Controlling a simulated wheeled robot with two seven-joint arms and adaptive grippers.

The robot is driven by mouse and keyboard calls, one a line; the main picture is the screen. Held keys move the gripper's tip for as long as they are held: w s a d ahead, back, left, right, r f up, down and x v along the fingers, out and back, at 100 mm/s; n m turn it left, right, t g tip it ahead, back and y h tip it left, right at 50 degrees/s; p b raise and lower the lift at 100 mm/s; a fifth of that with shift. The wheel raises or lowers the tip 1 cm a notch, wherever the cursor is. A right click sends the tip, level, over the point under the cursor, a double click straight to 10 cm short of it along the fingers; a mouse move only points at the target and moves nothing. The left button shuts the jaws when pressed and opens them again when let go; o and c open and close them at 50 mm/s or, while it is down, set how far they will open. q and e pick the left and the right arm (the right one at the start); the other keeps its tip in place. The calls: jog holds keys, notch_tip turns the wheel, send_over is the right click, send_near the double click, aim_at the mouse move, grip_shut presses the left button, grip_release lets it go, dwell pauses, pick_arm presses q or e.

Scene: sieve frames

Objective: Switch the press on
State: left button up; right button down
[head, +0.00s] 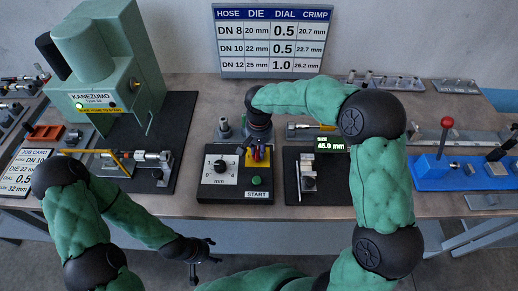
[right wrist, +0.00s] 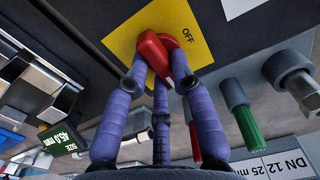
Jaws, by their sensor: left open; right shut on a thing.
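The green press (head: 110,55), labelled KANEZUMO, stands at the back left. In front of the table's middle is a black control box (head: 215,193) with a dial (head: 220,170) and a green START button (head: 256,181). On its yellow plate (right wrist: 130,40), marked OFF, sits a red rotary switch (right wrist: 155,55). My right gripper (head: 259,150) reaches down over it. In the right wrist view its fingers (right wrist: 158,85) are shut on the red switch handle. My left gripper (head: 200,258) is open and empty, low in front of the table edge.
A size display (head: 331,145) reading 45.0 mm stands right of the control box. A blue fixture (head: 440,175) with a red-knobbed lever is at the right. A hose chart (head: 272,40) stands at the back. A job card (head: 22,172) lies at the left.

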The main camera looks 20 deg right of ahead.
jog(key=c, duration=1)
grip_release()
jog(key=shift+c, duration=0.2)
jog(key=shift+r, duration=0.15)
notch_tip(320, 180, up, 12)
jog(key=shift+f, duration=0.2)
